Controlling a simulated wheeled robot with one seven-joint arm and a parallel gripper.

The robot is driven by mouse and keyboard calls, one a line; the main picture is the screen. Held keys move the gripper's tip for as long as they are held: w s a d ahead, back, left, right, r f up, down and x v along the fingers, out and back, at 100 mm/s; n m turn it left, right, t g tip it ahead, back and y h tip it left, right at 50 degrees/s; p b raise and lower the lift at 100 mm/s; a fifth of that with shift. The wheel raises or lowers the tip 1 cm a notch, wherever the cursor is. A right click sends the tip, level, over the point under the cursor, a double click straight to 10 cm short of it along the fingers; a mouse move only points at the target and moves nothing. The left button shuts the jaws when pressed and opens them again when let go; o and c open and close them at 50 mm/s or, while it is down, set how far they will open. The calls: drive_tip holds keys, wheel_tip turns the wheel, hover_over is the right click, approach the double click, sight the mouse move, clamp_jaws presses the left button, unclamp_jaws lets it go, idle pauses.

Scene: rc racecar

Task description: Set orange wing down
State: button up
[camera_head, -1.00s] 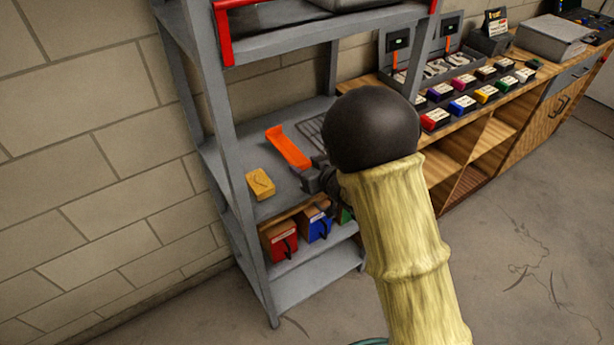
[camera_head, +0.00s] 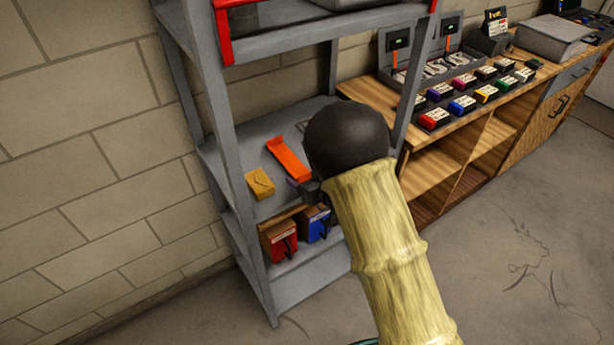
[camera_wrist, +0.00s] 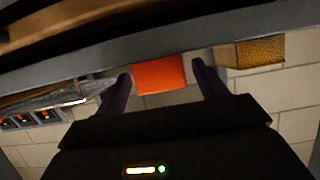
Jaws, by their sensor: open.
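The orange wing (camera_head: 287,159) lies on the grey middle shelf (camera_head: 262,208) of the metal rack, to the right of a yellow box. In the wrist view the wing (camera_wrist: 158,76) shows between the two spread fingers, with a gap visible on both sides. My gripper (camera_wrist: 163,84) is open. In the head view my gripper (camera_head: 308,190) is at the shelf's front edge, near the wing's lower right end, partly hidden by my dark wrist. Whether the wing rests fully flat is hard to tell.
Red (camera_head: 279,240) and blue (camera_head: 314,224) bins stand on the shelf below. Rack posts (camera_head: 235,150) flank the shelf. A wooden bench (camera_head: 440,130) with several coloured blocks stands to the right.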

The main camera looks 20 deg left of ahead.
drive_tip(key=v, duration=1.2)
drive_tip(key=shift+b, duration=0.4)
drive_tip(key=w+d+m+h, duration=0.1)
drive_tip(key=d+m+h, duration=0.5)
drive_tip(key=d, duration=0.8)
drive_tip(key=s+d+r+m+g+h, duration=0.1)
drive_tip(key=s+d+m+g+h, duration=0.3)
drive_tip(key=s+d, duration=0.6)
drive_tip(key=s+g, duration=0.2)
drive_tip(key=s, duration=0.1)
drive_tip(key=shift+s+d+r, duration=0.3)
